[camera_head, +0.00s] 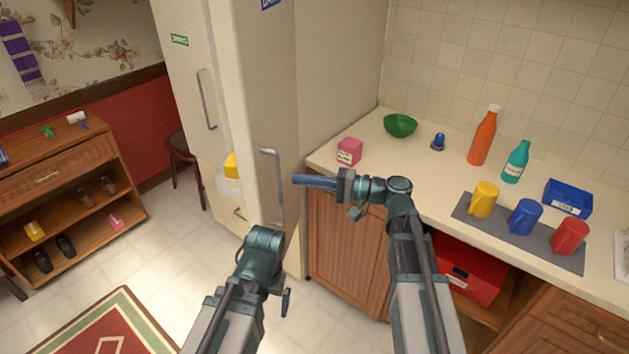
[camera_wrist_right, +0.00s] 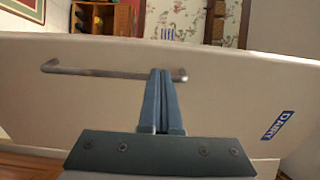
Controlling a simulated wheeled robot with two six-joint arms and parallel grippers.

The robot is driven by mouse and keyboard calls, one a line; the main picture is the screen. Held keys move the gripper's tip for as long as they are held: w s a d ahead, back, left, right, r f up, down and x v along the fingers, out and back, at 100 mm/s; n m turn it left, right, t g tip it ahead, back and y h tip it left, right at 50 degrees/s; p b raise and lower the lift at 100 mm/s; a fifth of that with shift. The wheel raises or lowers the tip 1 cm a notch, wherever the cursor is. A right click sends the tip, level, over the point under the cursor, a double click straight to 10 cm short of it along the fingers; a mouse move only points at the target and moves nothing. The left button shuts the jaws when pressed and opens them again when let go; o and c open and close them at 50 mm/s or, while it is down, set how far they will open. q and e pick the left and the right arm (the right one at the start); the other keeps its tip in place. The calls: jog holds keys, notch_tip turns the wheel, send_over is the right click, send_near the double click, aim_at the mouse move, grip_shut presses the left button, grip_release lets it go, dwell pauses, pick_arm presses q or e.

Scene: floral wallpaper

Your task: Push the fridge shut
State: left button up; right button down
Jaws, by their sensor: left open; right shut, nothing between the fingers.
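The tall beige fridge stands left of the counter. Its door with the blue DAIRY label (camera_head: 265,100) is ajar, with a gap at its left edge where a yellow item (camera_head: 231,165) and a pale bin (camera_head: 229,186) show. The door's grey bar handle (camera_head: 279,188) is upright. My right gripper (camera_head: 296,180) is shut and empty, just right of this handle in the head view. In the right wrist view its closed fingers (camera_wrist_right: 161,75) point at the door face, by the handle (camera_wrist_right: 105,73); contact is unclear.
The counter (camera_head: 420,165) on the right holds a pink box (camera_head: 349,151), a green bowl (camera_head: 400,125), bottles and several mugs on a grey mat. A left panel with another handle (camera_head: 207,100) stands beside the DAIRY door. Tiled floor in front is clear.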

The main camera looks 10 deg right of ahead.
aim_at(258, 173)
jog(key=x, duration=0.8)
jog(key=shift+a, duration=0.15)
jog(key=shift+w+a, duration=0.1)
jog(key=shift+a, duration=0.1)
